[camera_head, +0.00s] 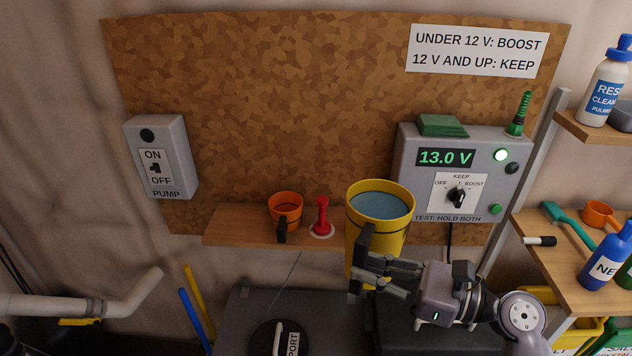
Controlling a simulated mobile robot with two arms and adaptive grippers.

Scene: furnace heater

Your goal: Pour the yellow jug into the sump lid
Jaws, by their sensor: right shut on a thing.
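The yellow jug (401,231) is upright and holds blue-grey liquid near its rim. My left gripper is not in view.
An orange cup (284,205) and a red-handled thing (322,217) stand on the shelf (230,226) left of the jug. A meter box (409,160) reading 13.0 V is behind right. A pump switch (160,150) is at left. Bottles and tools fill side shelves at right.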

